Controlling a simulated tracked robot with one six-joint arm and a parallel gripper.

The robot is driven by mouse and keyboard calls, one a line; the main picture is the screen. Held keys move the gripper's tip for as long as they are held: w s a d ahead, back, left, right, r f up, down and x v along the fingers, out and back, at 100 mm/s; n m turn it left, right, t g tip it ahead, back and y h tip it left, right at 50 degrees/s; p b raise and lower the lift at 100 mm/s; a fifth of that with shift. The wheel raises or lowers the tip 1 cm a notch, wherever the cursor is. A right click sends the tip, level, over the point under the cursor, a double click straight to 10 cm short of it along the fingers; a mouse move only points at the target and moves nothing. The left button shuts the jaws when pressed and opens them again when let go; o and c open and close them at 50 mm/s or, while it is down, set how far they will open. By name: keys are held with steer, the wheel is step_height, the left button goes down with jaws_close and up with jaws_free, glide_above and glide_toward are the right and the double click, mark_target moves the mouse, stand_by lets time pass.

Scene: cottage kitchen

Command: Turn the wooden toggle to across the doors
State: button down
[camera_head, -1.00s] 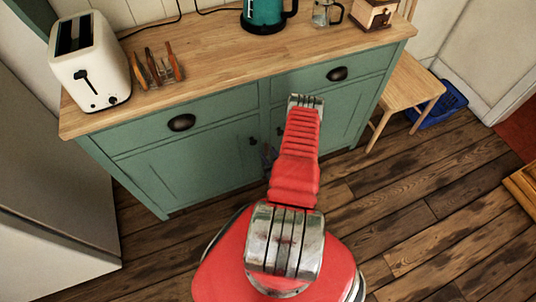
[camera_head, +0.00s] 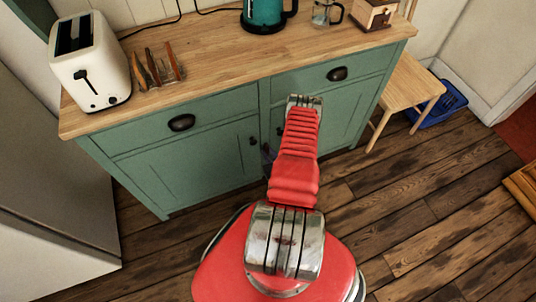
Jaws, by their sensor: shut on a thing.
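The green cupboard's left door (camera_head: 192,172) and right door (camera_head: 336,112) are closed, meeting behind my red arm. The wooden toggle is hidden behind the arm, so its angle cannot be seen. My gripper (camera_head: 268,153) is mostly hidden too; only a small dark sliver shows left of the arm, low against the door seam. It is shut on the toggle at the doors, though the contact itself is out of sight. A dark left door knob (camera_head: 253,141) and right door knob (camera_head: 280,131) show on either side of the seam.
The wooden worktop (camera_head: 215,80) holds a cream toaster (camera_head: 90,62), a toast rack (camera_head: 157,70), a teal kettle (camera_head: 264,14), a glass pot (camera_head: 326,12) and a coffee grinder (camera_head: 373,13). A wooden stool (camera_head: 408,82) and blue crate (camera_head: 440,104) stand right.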

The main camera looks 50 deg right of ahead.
steer(key=shift+a, duration=0.1)
steer(key=shift+f+m+t+y, duration=0.1)
steer(key=shift+m+t+y, duration=0.6)
steer(key=shift+m, duration=0.5)
steer(key=m+y, duration=0.1)
steer(key=m, duration=0.1)
steer(key=m+t+y, duration=0.1)
steer(key=shift+s+d+f+m, duration=0.15)
steer(key=shift+d+m, duration=0.15)
steer(key=shift+m, duration=0.1)
steer(key=shift+s+d+f+m+t+y, duration=0.15)
steer(key=shift+m+t, duration=0.5)
steer(key=shift+m, duration=0.55)
steer(key=shift+w+a+f+m+t+y, duration=0.15)
steer(key=shift+m+t, duration=0.45)
steer(key=shift+m, duration=0.6)
steer(key=shift+s+d+f+m+t+y, duration=0.1)
steer(key=shift+m+t+y, duration=0.1)
steer(key=shift+m+t, duration=0.75)
steer(key=shift+m+g, duration=0.3)
steer(key=shift+m, duration=0.05)
steer(key=c, duration=1.6)
jaws_free()
steer(key=shift+d+r, duration=0.1)
steer(key=shift+r, duration=0.05)
steer(key=shift+s, duration=0.1)
